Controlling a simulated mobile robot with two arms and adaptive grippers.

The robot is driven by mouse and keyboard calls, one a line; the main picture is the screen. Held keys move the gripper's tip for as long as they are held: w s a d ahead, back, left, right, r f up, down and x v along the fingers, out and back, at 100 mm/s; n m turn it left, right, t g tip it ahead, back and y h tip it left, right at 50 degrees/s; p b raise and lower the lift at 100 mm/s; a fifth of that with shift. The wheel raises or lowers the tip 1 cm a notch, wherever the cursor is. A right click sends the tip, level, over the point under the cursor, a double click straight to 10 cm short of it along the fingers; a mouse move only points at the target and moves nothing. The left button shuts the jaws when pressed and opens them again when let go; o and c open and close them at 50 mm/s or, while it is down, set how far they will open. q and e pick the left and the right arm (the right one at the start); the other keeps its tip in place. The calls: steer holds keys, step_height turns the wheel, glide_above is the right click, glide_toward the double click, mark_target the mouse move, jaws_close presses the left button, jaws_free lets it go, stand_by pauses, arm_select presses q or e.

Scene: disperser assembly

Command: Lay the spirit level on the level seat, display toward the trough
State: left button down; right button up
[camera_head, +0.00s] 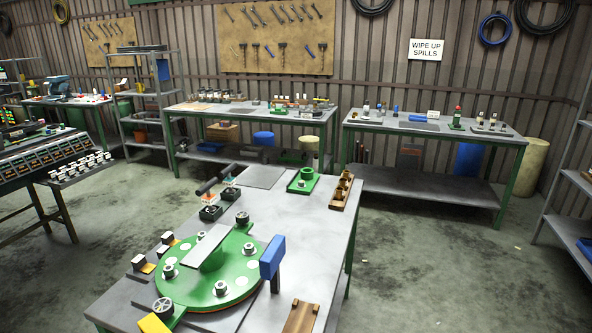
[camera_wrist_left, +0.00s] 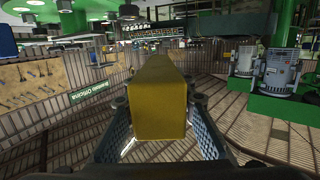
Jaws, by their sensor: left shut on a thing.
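In the left wrist view my left gripper (camera_wrist_left: 159,104) is shut on the yellow spirit level (camera_wrist_left: 158,85), its fingers on both sides of the bar. The level's end face points at the camera; its display is not visible. In the head view a yellow piece (camera_head: 154,323) is cut off at the bottom edge beside the green round disperser (camera_head: 225,291); I cannot tell whether it is the level. A grey sloping plate (camera_head: 207,244), perhaps the trough, lies over the disperser's middle. I cannot make out the level seat. My right gripper is not in view.
On the grey table (camera_head: 300,225) stand a blue box on a post (camera_head: 272,257), a notched wooden block (camera_head: 301,317), a green fixture (camera_head: 302,182) and a wooden holder with brass pieces (camera_head: 345,190). The tabletop right of the disperser has bare room.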

arm_select(q)
steer(key=w+d+f+m+t+h, duration=0.4)
steer(key=w, duration=0.3)
step_height(320, 180, up, 6)
steer(key=m+t+h, duration=0.2)
steer(key=m+h, duration=0.8)
steer(key=h, duration=0.4)
glide_above(294, 330)
steer(key=s, duration=0.2)
steer(key=shift+s+r, duration=0.1)
steer(key=shift+s, duration=0.1)
step_height(294, 330, down, 20)
steer(key=shift+r+p, duration=0.2)
steer(key=shift+p, duration=0.15)
